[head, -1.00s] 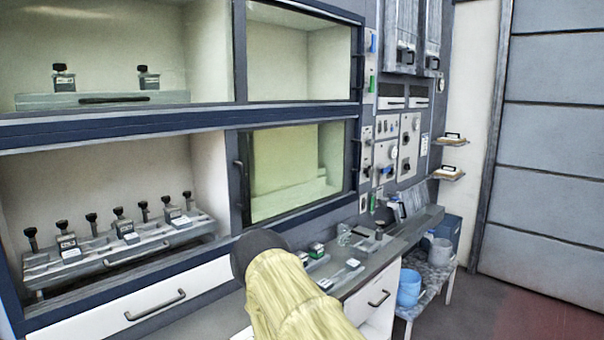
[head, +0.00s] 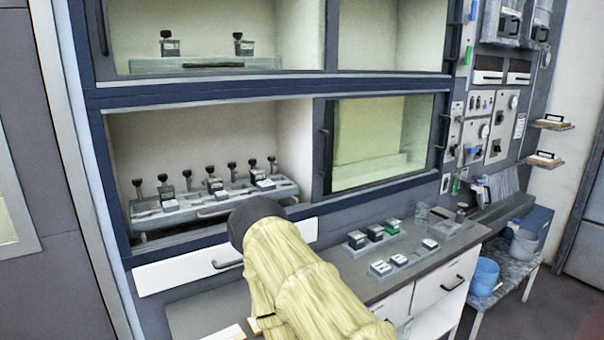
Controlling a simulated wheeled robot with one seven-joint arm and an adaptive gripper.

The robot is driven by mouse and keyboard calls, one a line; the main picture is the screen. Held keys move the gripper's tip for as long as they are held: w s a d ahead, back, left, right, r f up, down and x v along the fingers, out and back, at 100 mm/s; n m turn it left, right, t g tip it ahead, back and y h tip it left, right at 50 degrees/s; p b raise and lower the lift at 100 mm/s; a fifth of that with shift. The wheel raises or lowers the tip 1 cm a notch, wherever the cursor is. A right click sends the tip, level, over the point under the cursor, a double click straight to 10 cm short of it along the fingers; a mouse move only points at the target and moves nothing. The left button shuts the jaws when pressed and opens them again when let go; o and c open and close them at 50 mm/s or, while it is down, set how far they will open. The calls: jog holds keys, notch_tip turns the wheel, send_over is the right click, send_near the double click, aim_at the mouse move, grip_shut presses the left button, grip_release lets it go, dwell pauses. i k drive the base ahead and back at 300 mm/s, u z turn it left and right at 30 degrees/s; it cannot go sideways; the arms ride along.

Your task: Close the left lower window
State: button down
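The lower left opening (head: 140,125) of the cabinet is uncovered, with a tray of dark-capped bottles (head: 278,192) inside. The lower window pane (head: 375,135) stands at the right half, in a dark frame. A dark vertical handle (head: 325,150) is at the pane's left edge, and another handle (head: 440,132) is at the right side. Whether two panes overlap there cannot be told. My yellow-sleeved arm with its dark round joint reaches up in front of the cabinet's lower edge, apart from the handles in the picture. My gripper's fingers do not show.
A white drawer (head: 180,275) lies below the opening. The grey counter (head: 345,265) holds small boxes (head: 375,232) at the right. A side table (head: 515,262) with a blue bucket (head: 484,276) stands at the far right. Upper compartments hold two bottles (head: 170,43).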

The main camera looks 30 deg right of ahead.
aim_at(318, 142)
jog(key=u, duration=0.05)
jog(key=k, duration=0.6)
jog(key=z, duration=0.75)
jog(key=i, duration=0.35)
